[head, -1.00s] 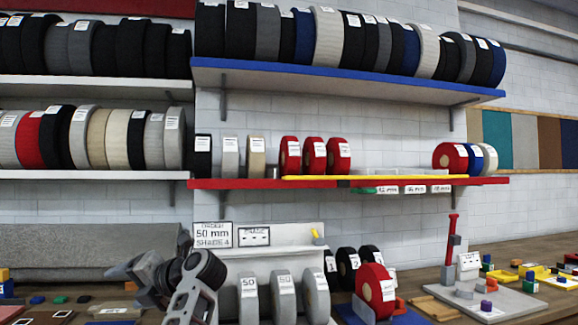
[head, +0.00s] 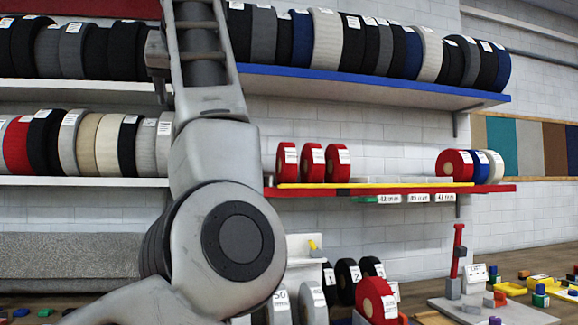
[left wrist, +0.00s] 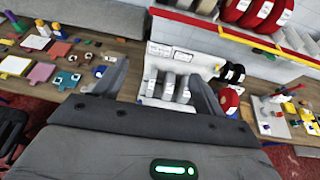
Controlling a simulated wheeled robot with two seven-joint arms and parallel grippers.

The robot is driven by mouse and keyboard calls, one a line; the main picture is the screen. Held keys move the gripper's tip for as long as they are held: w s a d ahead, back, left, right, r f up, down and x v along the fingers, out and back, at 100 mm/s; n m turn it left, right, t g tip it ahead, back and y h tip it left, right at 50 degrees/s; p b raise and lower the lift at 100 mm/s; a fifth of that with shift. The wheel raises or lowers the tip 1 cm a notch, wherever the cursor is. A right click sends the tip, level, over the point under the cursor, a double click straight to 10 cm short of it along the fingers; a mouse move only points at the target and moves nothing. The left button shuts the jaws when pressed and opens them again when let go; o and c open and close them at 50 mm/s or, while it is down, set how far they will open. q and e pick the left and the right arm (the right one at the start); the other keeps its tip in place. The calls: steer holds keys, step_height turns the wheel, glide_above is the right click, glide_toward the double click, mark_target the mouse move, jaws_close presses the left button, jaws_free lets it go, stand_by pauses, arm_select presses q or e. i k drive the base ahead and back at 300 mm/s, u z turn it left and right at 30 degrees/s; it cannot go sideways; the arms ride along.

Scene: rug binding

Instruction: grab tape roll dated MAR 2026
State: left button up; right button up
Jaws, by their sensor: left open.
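Three red tape rolls (head: 309,165) with white labels stand on the red-edged shelf (head: 500,189); the label print is too small to read, so I cannot tell which roll is dated MAR 2026. Another red roll (head: 452,165) stands at that shelf's right end, beside a blue and a cream roll. Below, a red roll (head: 369,297) stands on the bench near black rolls (head: 344,283) and grey rolls (head: 311,304). My left gripper (left wrist: 160,92) is open and empty in the left wrist view, its fingers either side of the grey rolls (left wrist: 169,88), apart from them. My right gripper is out of view.
My raised left arm hides the shelf's left part and the bench sign in the head view. A blue-edged shelf (head: 400,86) above holds many rolls. A grey board with a red post (head: 457,250) stands on the bench at right; small coloured blocks lie around.

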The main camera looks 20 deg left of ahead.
mark_target(287, 161)
steer(key=i, duration=1.75)
